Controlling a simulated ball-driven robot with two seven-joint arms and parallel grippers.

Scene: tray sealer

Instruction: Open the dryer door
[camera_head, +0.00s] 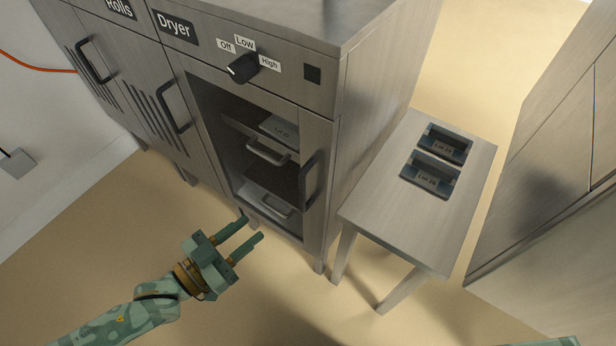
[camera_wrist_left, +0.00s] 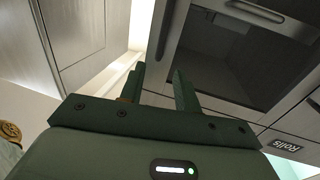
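The dryer (camera_head: 325,70) is a wood-grained cabinet labelled Dryer. Its door (camera_head: 318,150) has a dark window and looks shut, flush with the front. The dark vertical door handle (camera_head: 311,178) is on the door's right side in the head view. Shelves and trays with handles show through the window. My left gripper (camera_head: 253,228) is open and empty, low in front of the dryer, left of and below the handle and apart from it. In the left wrist view its two fingers (camera_wrist_left: 159,72) stand apart, with the dark window (camera_wrist_left: 215,60) beyond. My right gripper is out of view.
The dial (camera_head: 242,68) with Off, Low and High labels sits above the door. A small table (camera_head: 385,215) right of the dryer bears two dark trays. The Rolls cabinet (camera_head: 135,60) stands at the left, a tall cabinet (camera_head: 560,150) at the right. The floor before the dryer is clear.

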